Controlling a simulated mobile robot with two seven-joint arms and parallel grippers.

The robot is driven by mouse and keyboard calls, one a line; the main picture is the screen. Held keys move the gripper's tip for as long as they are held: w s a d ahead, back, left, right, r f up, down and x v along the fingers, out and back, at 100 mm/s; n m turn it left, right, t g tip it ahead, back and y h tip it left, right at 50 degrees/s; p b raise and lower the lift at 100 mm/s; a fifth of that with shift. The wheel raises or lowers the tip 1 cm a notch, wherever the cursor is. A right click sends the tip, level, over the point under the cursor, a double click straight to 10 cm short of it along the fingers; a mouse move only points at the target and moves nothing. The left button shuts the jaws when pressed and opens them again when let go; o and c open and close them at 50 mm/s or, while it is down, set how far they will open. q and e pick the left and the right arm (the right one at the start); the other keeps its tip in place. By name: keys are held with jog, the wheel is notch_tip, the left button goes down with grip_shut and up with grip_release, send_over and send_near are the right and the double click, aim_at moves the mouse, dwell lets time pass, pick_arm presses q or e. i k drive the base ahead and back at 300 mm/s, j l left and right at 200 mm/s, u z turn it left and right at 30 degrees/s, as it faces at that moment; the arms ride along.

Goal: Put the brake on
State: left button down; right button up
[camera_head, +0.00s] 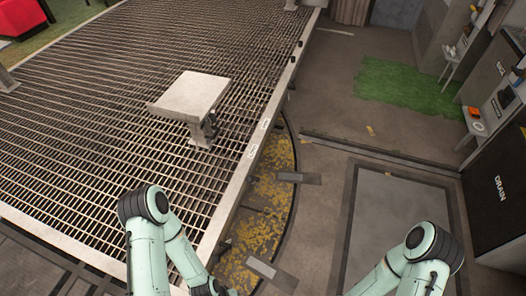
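No part is plainly marked as a brake. A grey pedestal with a flat square top (190,95) stands on the grated turntable deck (90,110). A small dark fitting (210,126) sits under the right side of its top; it is too small to tell whether it is a lever. My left arm is bent at the lower left, over the deck's near edge, and its wrist runs out at the bottom of the picture. My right arm is bent at the lower right, over the floor. Neither gripper shows, and both arms are well short of the pedestal.
A pale metal rim (262,133) edges the deck, with a yellow worn pit (262,205) beside it. Short rail pieces (298,178) lie around the pit. Grey floor to the right is mostly clear. A black cabinet marked DRAIN (499,190) stands at the right edge.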

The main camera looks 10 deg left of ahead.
aim_at(251, 179)
jog(key=i, duration=1.05)
jog(key=l+z, duration=0.05)
jog(key=l, duration=0.05)
